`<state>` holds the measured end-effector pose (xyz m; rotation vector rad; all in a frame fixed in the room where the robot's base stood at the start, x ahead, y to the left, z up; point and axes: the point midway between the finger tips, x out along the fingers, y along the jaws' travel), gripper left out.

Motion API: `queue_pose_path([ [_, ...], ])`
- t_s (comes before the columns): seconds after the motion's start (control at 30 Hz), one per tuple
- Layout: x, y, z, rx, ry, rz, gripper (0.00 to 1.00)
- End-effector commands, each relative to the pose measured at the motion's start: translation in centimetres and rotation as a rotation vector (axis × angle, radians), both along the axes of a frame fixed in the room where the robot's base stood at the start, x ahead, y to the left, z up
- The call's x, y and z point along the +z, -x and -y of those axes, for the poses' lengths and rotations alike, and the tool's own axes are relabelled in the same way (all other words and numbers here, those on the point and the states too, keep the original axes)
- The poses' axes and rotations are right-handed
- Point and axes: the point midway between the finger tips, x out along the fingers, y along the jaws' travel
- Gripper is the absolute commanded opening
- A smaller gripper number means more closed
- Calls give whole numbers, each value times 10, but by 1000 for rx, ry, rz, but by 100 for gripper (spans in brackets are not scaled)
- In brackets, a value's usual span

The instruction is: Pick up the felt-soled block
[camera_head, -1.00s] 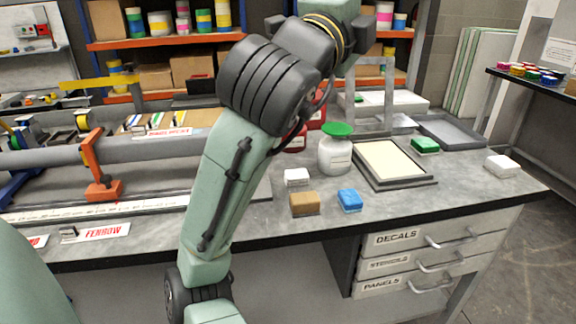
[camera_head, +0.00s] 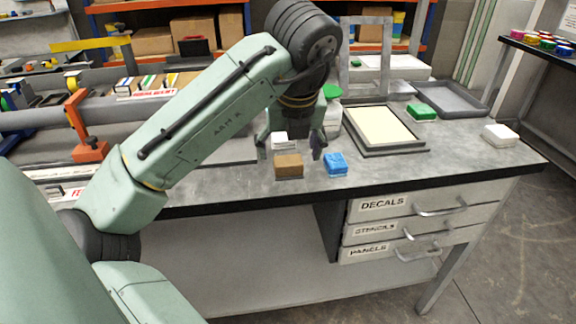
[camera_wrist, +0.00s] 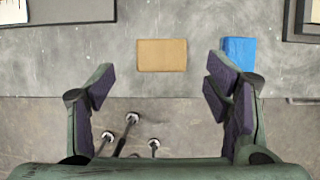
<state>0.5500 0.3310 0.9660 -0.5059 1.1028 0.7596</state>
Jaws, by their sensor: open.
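Several small blocks lie on the grey bench; I cannot tell which has a felt sole, as the undersides are hidden. A tan block (camera_head: 288,166) lies near the front edge and also shows in the wrist view (camera_wrist: 162,55). A blue block (camera_head: 335,164) lies just right of it, also in the wrist view (camera_wrist: 238,52). A white block (camera_head: 280,140) lies behind the tan one. A green block (camera_head: 421,112) and another white block (camera_head: 500,135) lie farther right. My gripper (camera_head: 290,153) is open and empty around the tan block's line, pointing down, its fingers apart from the blocks.
A white jar with a green lid (camera_head: 332,92) is partly hidden behind my gripper. The bench front edge (camera_head: 400,184) is close to the tan block.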

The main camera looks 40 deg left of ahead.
Motion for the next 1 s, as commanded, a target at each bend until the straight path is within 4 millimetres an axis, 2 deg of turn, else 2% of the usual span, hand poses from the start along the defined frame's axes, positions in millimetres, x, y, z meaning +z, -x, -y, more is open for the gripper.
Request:
queue_pose_path([
  [0.3,-39,-11,-12,1,1,1,72],
  [0.6,-44,-13,-14,1,1,3,71],
  [1.0,-44,-13,-13,1,0,2,44],
])
